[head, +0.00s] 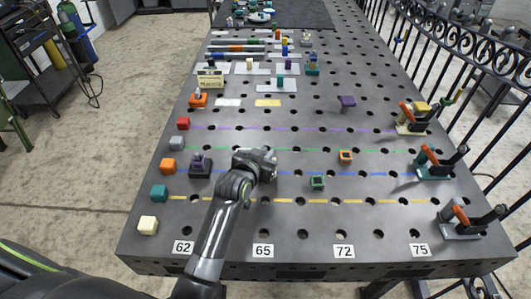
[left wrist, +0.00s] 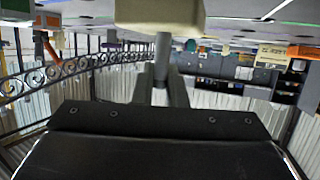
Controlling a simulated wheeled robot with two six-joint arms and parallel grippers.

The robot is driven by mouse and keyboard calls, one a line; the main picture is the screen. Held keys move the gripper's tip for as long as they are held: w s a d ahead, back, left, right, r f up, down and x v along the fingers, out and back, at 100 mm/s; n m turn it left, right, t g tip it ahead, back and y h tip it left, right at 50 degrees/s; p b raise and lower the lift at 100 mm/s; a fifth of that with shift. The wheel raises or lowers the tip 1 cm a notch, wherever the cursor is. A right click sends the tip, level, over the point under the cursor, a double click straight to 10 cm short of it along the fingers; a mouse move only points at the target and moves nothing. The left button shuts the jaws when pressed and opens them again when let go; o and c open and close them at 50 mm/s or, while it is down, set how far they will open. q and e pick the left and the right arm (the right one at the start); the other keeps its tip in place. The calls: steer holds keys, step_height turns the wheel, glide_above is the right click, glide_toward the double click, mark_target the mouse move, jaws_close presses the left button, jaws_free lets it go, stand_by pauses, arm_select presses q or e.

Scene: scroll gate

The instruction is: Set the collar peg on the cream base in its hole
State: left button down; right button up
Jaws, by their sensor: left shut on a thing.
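My left gripper (head: 270,164) is low over the left middle of the perforated grey table (head: 310,215), by the green and blue lines. In the left wrist view, which looks upside down, its fingers (left wrist: 162,90) are shut on a grey round shaft (left wrist: 163,52). The shaft runs into a cream block (left wrist: 160,14), which fits the cream base with its collar peg. In the head view the gripper hides this piece, so its height over the table and the hole under it cannot be told. My right gripper is not in view.
A purple piece on a dark base (head: 200,166) stands left of the gripper. A green square piece (head: 317,183) and an orange one (head: 346,157) are to its right. Coloured blocks, among them a cream one (head: 148,225), line the left edge. Toggle clamps (head: 440,163) stand at the right edge.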

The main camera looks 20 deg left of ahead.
arm_select(q)
steer(key=shift+f, duration=0.35)
steer(key=c, duration=1.4)
jaws_free()
steer(key=shift+f, duration=0.15)
steer(key=shift+s+r+p, duration=0.3)
steer(key=shift+s+p, duration=0.1)
steer(key=shift+s, duration=0.05)
steer(key=p+v, duration=0.8)
steer(key=v, duration=0.8)
steer(key=shift+s, duration=0.25)
